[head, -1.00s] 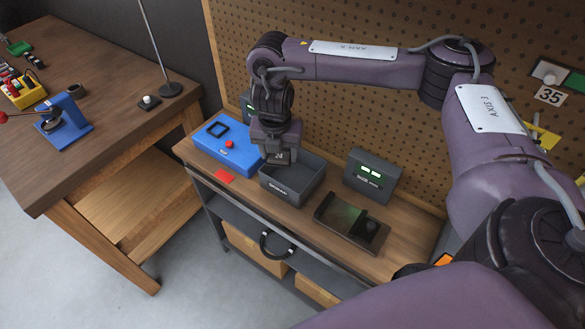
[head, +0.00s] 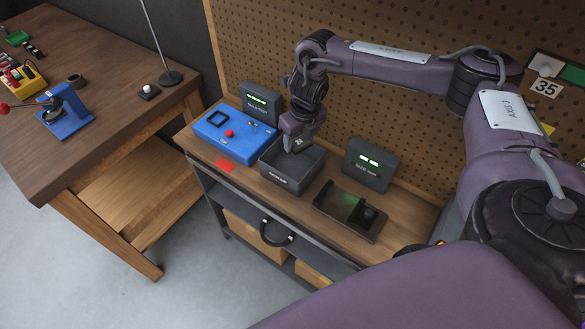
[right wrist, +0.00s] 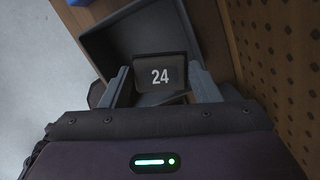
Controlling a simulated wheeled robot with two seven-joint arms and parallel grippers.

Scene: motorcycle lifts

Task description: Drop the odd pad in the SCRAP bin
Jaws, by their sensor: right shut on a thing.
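My right gripper (head: 292,150) is shut on a dark pad marked 24 (right wrist: 160,73). In the right wrist view the pad sits between the two fingers (right wrist: 163,88). A dark grey open bin (head: 281,183) stands on the wooden bench top, with a front label too small to read for sure. The gripper and pad are over the back left part of this bin, whose inside also shows beyond the pad in the right wrist view (right wrist: 130,40). How far the pad is from the bin floor is hard to tell. My left gripper is not in view.
A blue box (head: 228,137) with a red button stands left of the bin. Dark display units (head: 260,104) and (head: 369,165) stand at the back. A dark tray (head: 335,217) lies right of the bin. A pegboard (head: 390,100) rises behind.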

